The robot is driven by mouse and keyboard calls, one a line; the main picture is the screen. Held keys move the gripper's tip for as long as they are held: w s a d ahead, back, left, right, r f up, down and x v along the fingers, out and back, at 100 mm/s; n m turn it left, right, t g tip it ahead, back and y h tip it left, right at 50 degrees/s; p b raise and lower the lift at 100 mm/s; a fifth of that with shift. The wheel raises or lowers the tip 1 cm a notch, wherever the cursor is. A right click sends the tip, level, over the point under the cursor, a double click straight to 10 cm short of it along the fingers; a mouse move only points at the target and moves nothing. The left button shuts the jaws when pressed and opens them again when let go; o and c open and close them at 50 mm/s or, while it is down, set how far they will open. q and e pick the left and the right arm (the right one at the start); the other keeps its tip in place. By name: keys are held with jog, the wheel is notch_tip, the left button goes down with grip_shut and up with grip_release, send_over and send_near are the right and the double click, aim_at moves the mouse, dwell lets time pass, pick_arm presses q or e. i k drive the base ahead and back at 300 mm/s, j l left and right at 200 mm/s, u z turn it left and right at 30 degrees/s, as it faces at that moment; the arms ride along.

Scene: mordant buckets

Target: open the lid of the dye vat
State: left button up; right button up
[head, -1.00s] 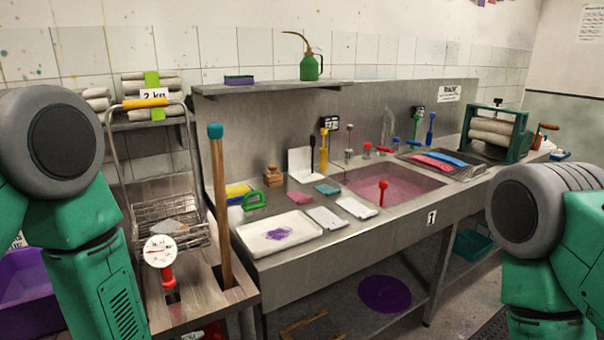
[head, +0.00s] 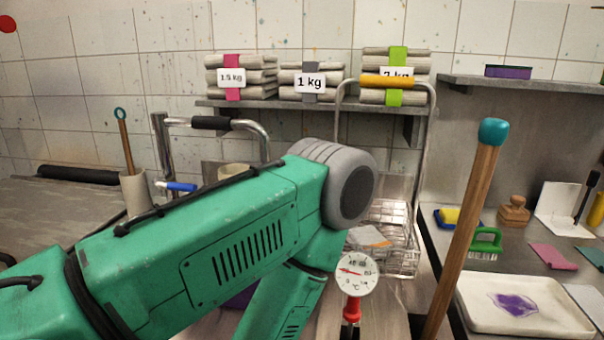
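A steel top (head: 392,310), which looks like part of the dye vat, shows at the bottom right of centre, mostly hidden by my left arm and cut by the frame edge. A dial thermometer (head: 355,274) with a red stem stands in it. A wooden pole (head: 458,240) with a teal cap rises beside the thermometer. I cannot make out a separate lid or its handle. My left arm crosses the view, its forearm running down out of the frame, so the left gripper is out of sight. My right arm and gripper are not in view.
A wire basket (head: 397,215) hangs behind the thermometer, below a yellow-gripped handle (head: 388,82). A shelf (head: 300,105) holds cloth bundles with weight labels. A white tray (head: 540,318) with a purple stain lies on the right. A black-gripped metal rail (head: 262,140) stands behind my arm.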

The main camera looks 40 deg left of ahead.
aim_at(62, 205)
jog(key=k+j+u, duration=0.2)
jog(key=k, duration=0.45)
jog(key=l+u, duration=0.15)
jog(key=u, duration=1.9)
jog(key=l+u, duration=0.75)
jog(key=l, duration=0.2)
